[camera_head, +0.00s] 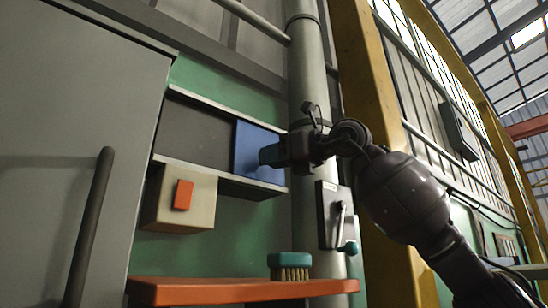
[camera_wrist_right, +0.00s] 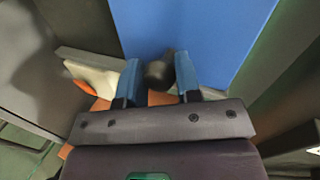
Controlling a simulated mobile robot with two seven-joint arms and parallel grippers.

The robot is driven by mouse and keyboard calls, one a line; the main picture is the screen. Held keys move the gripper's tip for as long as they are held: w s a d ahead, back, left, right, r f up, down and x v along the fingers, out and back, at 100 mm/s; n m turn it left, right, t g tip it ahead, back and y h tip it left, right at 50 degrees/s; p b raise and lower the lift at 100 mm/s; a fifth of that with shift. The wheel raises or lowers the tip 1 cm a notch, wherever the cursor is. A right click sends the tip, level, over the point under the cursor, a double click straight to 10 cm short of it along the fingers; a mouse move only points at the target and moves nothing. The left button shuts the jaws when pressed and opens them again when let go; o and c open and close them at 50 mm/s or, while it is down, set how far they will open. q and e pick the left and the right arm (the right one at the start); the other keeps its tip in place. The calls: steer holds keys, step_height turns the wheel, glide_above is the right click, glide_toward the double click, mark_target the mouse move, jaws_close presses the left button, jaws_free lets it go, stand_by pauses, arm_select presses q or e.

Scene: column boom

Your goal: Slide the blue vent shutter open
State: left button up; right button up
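The blue vent shutter (camera_head: 246,150) stands at the right end of a long framed recess in the head view; the part of the recess to its left is dark. My right gripper (camera_head: 270,154) is at the shutter's front, its fingers covering part of it. In the right wrist view the shutter (camera_wrist_right: 205,25) is a broad blue panel. My left gripper is not in view.
A beige box with an orange button (camera_head: 183,195) sits below the recess. A lever panel (camera_head: 333,215) is at its lower right. A brush (camera_head: 289,265) lies on an orange shelf (camera_head: 215,290). A grey cabinet door (camera_head: 60,130) stands left, a pipe (camera_head: 305,75) right.

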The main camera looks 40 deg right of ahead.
jaws_close()
steer(key=shift+a, duration=0.1)
steer(key=a, duration=0.8)
steer(key=s+a, duration=0.1)
steer(key=a, duration=0.3)
steer(key=shift+a, duration=0.4)
steer(key=o, duration=0.8)
jaws_free()
steer(key=shift+o, duration=0.2)
